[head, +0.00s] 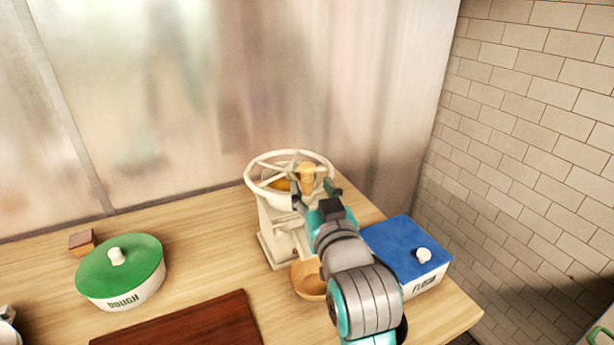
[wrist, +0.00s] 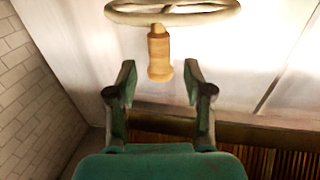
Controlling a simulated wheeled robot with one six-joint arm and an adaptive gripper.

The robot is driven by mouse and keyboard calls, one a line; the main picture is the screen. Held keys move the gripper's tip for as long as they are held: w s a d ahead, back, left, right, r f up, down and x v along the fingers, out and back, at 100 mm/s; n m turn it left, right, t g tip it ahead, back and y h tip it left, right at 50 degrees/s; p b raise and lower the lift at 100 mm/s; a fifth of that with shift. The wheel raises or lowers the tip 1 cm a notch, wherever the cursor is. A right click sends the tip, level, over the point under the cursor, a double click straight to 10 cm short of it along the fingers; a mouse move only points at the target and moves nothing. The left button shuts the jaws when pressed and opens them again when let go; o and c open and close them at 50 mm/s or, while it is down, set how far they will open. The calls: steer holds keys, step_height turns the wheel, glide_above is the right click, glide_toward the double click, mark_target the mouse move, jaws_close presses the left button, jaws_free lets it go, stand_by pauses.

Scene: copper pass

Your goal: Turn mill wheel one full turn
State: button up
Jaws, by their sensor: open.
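The cream mill (head: 279,232) stands at the back of the wooden counter, with its spoked wheel (head: 262,183) lying flat on top. A wooden handle (head: 307,174) stands on the wheel's rim at the right. In the wrist view the wheel (wrist: 172,17) is at the top edge and the wooden handle (wrist: 159,55) hangs from it in the picture. My gripper (head: 318,192) is at the wheel's right side, close to the handle. In the wrist view my gripper's two fingers (wrist: 159,78) are spread, with the handle's end in line with the gap between them. I cannot tell whether they touch it.
A wooden bowl (head: 306,281) sits at the mill's foot, partly behind my arm. A blue-lidded flour box (head: 407,250) stands right of my arm. A green-lidded dough pot (head: 121,270), a small brown block (head: 82,243) and a dark red board (head: 190,325) lie left. A metal wall is behind.

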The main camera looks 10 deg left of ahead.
mark_target(309, 181)
steer(key=shift+x, duration=2.4)
jaws_close()
